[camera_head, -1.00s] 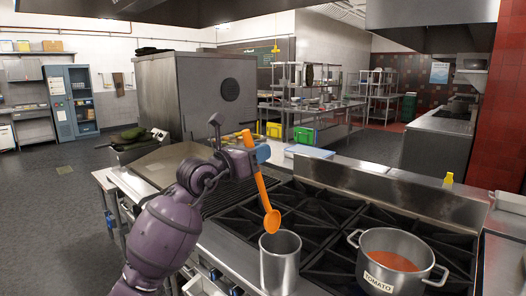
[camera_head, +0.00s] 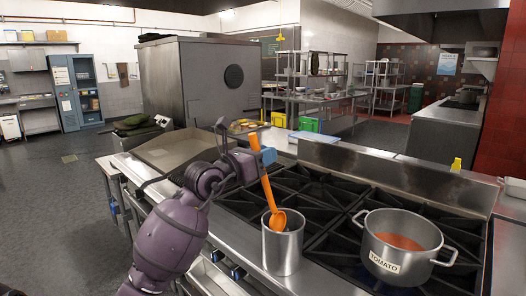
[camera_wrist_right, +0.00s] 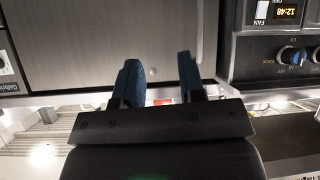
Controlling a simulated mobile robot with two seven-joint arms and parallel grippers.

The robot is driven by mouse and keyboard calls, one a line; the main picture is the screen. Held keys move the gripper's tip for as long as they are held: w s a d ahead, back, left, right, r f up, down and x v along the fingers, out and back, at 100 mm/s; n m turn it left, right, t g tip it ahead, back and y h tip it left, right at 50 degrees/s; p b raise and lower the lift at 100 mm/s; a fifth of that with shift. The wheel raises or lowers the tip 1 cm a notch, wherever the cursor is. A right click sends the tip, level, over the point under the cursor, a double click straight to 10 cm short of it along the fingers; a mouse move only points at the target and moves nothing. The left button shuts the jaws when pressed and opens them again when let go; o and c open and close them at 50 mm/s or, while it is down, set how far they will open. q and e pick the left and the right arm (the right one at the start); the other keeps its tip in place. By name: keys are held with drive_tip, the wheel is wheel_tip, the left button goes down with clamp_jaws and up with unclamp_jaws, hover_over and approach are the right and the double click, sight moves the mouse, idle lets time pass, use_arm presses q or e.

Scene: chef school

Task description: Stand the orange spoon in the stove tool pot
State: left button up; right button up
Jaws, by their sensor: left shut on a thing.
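The orange spoon (camera_head: 268,194) hangs bowl down, slightly tilted, from my left gripper (camera_head: 262,157), which is shut on its upper handle. The metal stove tool pot (camera_head: 282,252) stands upright at the stove's front edge, below the gripper. The spoon's bowl shows within the outline of the pot's mouth, at rim level. I cannot tell how far inside it is. My right gripper (camera_wrist_right: 159,80) shows in the right wrist view, its two blue fingers apart with nothing between them. It is not in the head view.
A large pot labelled TOMATO (camera_head: 400,257) with red contents stands on the burners right of the tool pot. The black stove grates (camera_head: 318,205) are otherwise clear. In the right wrist view, a steel panel (camera_wrist_right: 100,40) and control knobs (camera_wrist_right: 291,54) are close to the right gripper.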

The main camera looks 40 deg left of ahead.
use_arm(q)
drive_tip(key=shift+w+d+f+b, duration=0.25)
drive_tip(key=shift+f+b, duration=0.35)
drive_tip(key=shift+f, duration=0.7)
drive_tip(key=shift+w+d+f+b, duration=0.1)
drive_tip(key=shift+w+f+b, duration=0.35)
drive_tip(key=shift+f, duration=0.9)
drive_tip(key=shift+w+d+f+b, duration=0.2)
drive_tip(key=shift+f+b, duration=0.55)
drive_tip(key=shift+f, duration=0.55)
drive_tip(key=o, duration=1)
drive_tip(key=shift+s, duration=0.1)
drive_tip(key=v, duration=1)
drive_tip(key=shift+s, duration=0.4)
